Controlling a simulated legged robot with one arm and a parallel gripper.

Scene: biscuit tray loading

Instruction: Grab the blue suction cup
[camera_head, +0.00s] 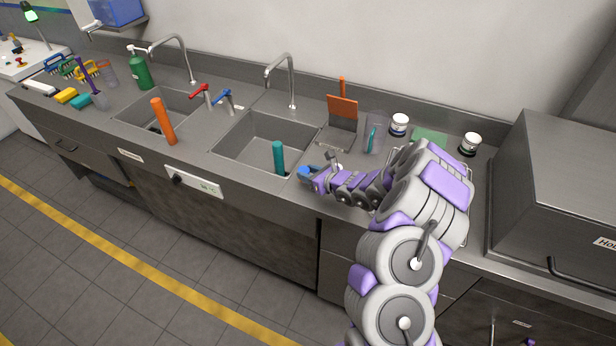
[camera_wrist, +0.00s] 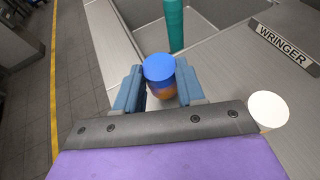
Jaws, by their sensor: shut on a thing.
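The blue suction cup (camera_wrist: 159,67) has a round blue top and an orange-brown lower part. In the wrist view it stands between the two blue-grey fingers of my gripper (camera_wrist: 161,88). The fingers are shut on its sides. In the head view my gripper (camera_head: 308,174) is at the counter's front, just right of the right sink, with a blue spot at its tip. The cup's underside is hidden, and I cannot tell whether it touches the counter.
A teal cylinder (camera_head: 279,158) stands upright at the right sink (camera_head: 250,140), close to my gripper. An orange cylinder (camera_head: 163,121) leans by the left sink. A white disc (camera_wrist: 268,109) lies right of my gripper. A clear cup (camera_head: 377,133) and jars stand behind my arm.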

